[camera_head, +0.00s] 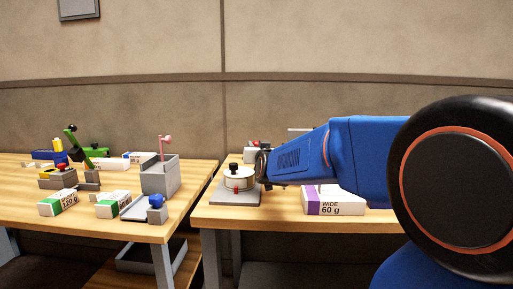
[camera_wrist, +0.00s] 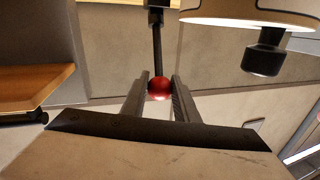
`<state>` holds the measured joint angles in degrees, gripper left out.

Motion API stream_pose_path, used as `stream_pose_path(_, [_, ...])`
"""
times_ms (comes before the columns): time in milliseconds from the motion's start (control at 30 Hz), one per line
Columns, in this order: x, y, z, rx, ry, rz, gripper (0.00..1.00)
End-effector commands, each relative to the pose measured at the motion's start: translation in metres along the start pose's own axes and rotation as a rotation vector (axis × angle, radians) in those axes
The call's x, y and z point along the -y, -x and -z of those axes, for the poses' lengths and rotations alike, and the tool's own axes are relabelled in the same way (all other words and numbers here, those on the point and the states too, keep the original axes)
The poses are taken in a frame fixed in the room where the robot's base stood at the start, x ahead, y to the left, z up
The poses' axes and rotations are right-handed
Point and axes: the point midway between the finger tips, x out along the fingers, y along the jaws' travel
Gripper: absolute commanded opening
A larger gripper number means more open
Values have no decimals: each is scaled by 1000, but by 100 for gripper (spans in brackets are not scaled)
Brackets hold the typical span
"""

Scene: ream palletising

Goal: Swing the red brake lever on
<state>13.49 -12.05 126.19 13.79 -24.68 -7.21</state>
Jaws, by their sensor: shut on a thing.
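The brake lever shows in the wrist view as a dark rod with a red ball knob (camera_wrist: 159,89) at its end. The fingers of my gripper (camera_wrist: 160,92) stand on both sides of the knob and are shut on it. In the head view my gripper (camera_head: 261,166) is at the right side of a pale round drum (camera_head: 238,178) on a grey base plate. The drum has a black knob on top and a small red part (camera_head: 237,189) at its front. The drum's pale disc (camera_wrist: 235,17) and black knob (camera_wrist: 265,58) also show in the wrist view.
A white ream with a purple end (camera_head: 334,204) lies on the right table below my arm. The left table (camera_head: 150,232) holds several reams, a grey box (camera_head: 160,177) with a pinkish lever, and a blue ball (camera_head: 156,201). A gap separates the tables.

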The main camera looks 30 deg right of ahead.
Motion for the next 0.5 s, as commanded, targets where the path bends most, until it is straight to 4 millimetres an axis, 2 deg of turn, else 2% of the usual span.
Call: stream_pose_path(500, [-6,-23,9,-3,0,-2,0])
